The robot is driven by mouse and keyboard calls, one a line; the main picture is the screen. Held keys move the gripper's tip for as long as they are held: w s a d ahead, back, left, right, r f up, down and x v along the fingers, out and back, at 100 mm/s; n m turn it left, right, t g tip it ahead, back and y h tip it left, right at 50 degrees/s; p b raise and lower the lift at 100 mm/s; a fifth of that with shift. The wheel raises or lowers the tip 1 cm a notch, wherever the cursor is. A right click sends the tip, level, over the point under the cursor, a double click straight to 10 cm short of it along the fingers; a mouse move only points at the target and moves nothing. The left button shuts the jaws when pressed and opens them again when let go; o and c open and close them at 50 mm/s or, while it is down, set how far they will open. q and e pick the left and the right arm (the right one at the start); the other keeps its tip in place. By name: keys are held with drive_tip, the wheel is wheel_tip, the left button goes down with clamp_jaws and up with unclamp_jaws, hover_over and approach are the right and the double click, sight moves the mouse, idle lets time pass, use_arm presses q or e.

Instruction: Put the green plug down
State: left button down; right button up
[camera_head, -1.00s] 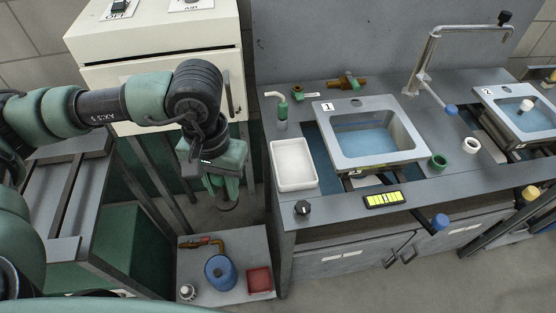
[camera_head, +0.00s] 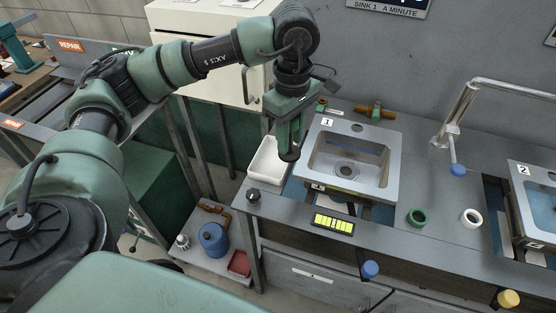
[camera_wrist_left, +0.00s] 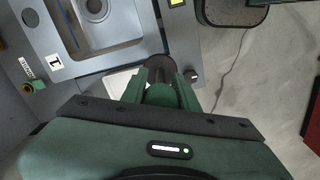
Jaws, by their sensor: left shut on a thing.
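My left gripper (camera_head: 287,148) is shut on the green plug, which has a green body and a dark round end. In the left wrist view the plug (camera_wrist_left: 161,94) sits between the fingers of the gripper (camera_wrist_left: 160,84). In the head view the fingers largely hide the plug; its dark end (camera_head: 288,156) shows below them. The gripper points down, in front of the gap between the white tray (camera_head: 262,165) and sink 1 (camera_head: 318,153). I cannot tell its exact height. My right gripper is not in view.
A black knob (camera_head: 253,195) and a yellow-lit panel (camera_head: 333,223) lie along the counter's front. A green ring (camera_head: 417,217) and a white ring (camera_head: 471,218) are right of sink 1. Brass fittings (camera_head: 374,112) stand behind it. A low shelf holds a blue container (camera_head: 213,240).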

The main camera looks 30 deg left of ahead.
use_arm(q)
drive_tip(key=w+a+r+n+p, duration=0.1)
drive_tip(key=w+a+r+n, duration=0.25)
drive_tip(key=n, duration=0.65)
drive_tip(key=w+a+r+n+p, duration=0.15)
drive_tip(key=a+r+n, duration=0.3)
drive_tip(key=n, duration=0.45)
drive_tip(key=shift+n, duration=0.4)
drive_tip(key=f+p, duration=0.1)
drive_tip(key=f, duration=0.5)
drive_tip(key=f+p, duration=0.1)
drive_tip(key=f, duration=0.6)
drive_tip(key=f+p, duration=0.1)
drive_tip(key=f, duration=0.6)
drive_tip(key=shift+w+a+p, duration=0.2)
drive_tip(key=shift+w+p, duration=0.1)
drive_tip(key=shift+w, duration=0.1)
drive_tip(key=shift+f, duration=0.1)
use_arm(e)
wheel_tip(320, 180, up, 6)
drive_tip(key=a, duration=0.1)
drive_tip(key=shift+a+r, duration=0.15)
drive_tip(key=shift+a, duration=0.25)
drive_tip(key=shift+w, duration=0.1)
use_arm(q)
drive_tip(key=shift+f, duration=0.1)
drive_tip(key=c, duration=1.1)
unclamp_jaws()
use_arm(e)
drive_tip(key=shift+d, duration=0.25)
